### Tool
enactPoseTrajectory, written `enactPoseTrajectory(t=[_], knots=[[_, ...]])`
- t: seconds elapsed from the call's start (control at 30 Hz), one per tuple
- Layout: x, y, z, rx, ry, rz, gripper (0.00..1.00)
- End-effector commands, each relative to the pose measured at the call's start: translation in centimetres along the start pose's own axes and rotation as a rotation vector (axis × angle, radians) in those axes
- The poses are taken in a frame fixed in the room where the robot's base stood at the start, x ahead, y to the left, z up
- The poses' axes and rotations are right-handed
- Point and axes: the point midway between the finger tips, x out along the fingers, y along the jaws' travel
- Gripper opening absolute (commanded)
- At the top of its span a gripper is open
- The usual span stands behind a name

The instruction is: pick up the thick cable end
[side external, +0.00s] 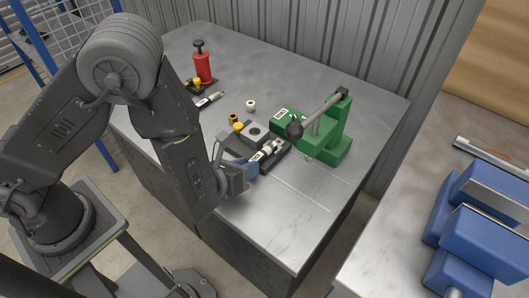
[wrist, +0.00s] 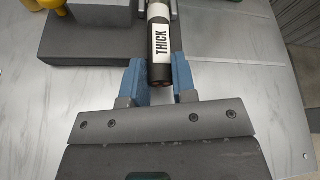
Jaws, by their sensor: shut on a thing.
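The thick cable end (wrist: 160,78) is a short dark cylinder with a white label reading "THICK" in the wrist view. It points toward my wrist and runs back into a dark grey holder (wrist: 88,38). My gripper (wrist: 157,72) has its two blue fingers on either side of the cable end, shut on it near its front. In the side external view my gripper (side external: 248,166) is low over the metal table, beside the holder in front of the green tool. The far end of the cable end is cut off by the top of the wrist view.
A green lever tool (side external: 325,130) stands just behind the holder on the metal table (side external: 285,215). A grey block (side external: 254,132) and small yellow and white parts are close by. A red bottle-like thing (side external: 202,68) stands farther back. The table's front right is clear.

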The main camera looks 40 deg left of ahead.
Motion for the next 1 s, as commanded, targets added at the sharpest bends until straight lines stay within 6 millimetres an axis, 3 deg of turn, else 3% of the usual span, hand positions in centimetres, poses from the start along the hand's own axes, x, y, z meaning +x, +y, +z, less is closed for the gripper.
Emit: enactPoseTrajectory(t=[0.13,0.57,1.0], knots=[[0.0,0.0,0.0,0.0,0.0,0.001,0.0],[-0.3,-0.3,0.7,-0.003,-0.003,0.0,0.0],[-2.5,-2.2,6.2,-0.006,-0.007,-0.003,0.0]])
